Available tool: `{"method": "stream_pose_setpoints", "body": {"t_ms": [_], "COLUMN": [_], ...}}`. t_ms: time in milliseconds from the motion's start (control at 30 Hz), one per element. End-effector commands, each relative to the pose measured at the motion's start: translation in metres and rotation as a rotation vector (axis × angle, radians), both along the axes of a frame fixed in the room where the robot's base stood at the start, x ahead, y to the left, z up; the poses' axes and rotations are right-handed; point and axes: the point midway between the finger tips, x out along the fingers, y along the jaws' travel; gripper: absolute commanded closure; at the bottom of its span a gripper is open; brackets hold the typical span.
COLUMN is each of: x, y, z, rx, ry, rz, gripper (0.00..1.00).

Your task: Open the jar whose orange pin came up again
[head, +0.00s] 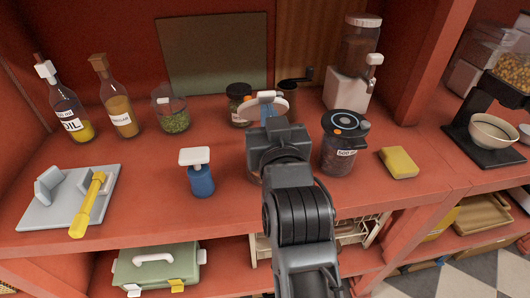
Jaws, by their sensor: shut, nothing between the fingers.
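My gripper (278,130) is shut and empty in front of that second lid, left of the dark jar. Its fingertips are hard to make out.
A blue bottle with a white top (200,180) stands left of my arm. A yellow sponge (398,162) lies right of the dark jar. A dispenser (350,85) and a small dark-lidded jar (239,105) stand behind.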

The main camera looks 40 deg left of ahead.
Motion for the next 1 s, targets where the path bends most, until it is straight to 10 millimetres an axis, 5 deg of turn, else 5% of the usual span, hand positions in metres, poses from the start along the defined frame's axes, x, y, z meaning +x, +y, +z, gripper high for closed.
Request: {"method": "stream_pose_setpoints", "body": {"t_ms": [1000], "x": [0.018], "y": [0.022], "z": [0.019], "rx": [0.001], "ry": [0.001], "rz": [0.001], "gripper": [1.00]}}
